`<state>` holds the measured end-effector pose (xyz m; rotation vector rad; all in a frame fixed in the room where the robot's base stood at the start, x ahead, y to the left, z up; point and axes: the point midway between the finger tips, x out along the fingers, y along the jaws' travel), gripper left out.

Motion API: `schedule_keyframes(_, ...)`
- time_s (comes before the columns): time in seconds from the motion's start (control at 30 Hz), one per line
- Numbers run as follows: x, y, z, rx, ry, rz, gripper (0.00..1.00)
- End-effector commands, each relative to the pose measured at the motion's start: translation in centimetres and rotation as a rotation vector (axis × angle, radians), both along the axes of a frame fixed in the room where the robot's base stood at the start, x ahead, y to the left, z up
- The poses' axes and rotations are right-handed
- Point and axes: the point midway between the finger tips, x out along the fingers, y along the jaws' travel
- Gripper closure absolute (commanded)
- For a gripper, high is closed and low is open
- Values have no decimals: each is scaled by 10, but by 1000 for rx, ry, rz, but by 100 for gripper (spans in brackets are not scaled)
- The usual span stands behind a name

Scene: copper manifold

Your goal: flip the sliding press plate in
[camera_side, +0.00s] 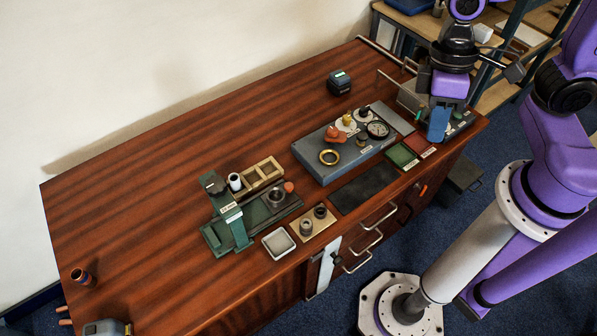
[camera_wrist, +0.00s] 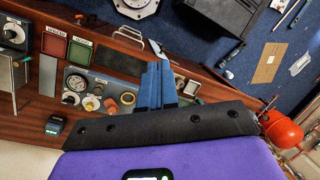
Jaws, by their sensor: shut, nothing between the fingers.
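A green press (camera_side: 238,228) stands on the wooden bench, left of the middle in the side view. It has an upright green arch, a dark round knob on top and a metal cup on its bed. I cannot tell which part is the sliding plate. My gripper (camera_side: 437,133) is at the bench's right end, far from the press, with its blue fingers pointing down. In the wrist view the fingers of my gripper (camera_wrist: 155,72) are together and hold nothing. The press is not clear in the wrist view.
A grey panel (camera_side: 312,163) with gauge, knobs and brass ring lies mid-bench. Red (camera_side: 420,146) and green (camera_side: 402,156) trays sit by my gripper. A dark device (camera_side: 459,123) and thin upright panel (camera_side: 392,90) stand close. The bench's back left is clear.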

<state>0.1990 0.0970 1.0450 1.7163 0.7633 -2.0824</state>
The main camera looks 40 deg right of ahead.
Motion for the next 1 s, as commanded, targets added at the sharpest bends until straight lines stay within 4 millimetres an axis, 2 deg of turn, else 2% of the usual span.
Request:
schedule_keyframes(0.2,34,25,-22,3,141,-304,100)
schedule_keyframes(0.5,89,50,-57,17,313,-734,100)
schedule_keyframes(0.73,136,57,-91,29,436,-1073,100)
schedule_keyframes(1.0,189,48,-139,42,570,-1478,100)
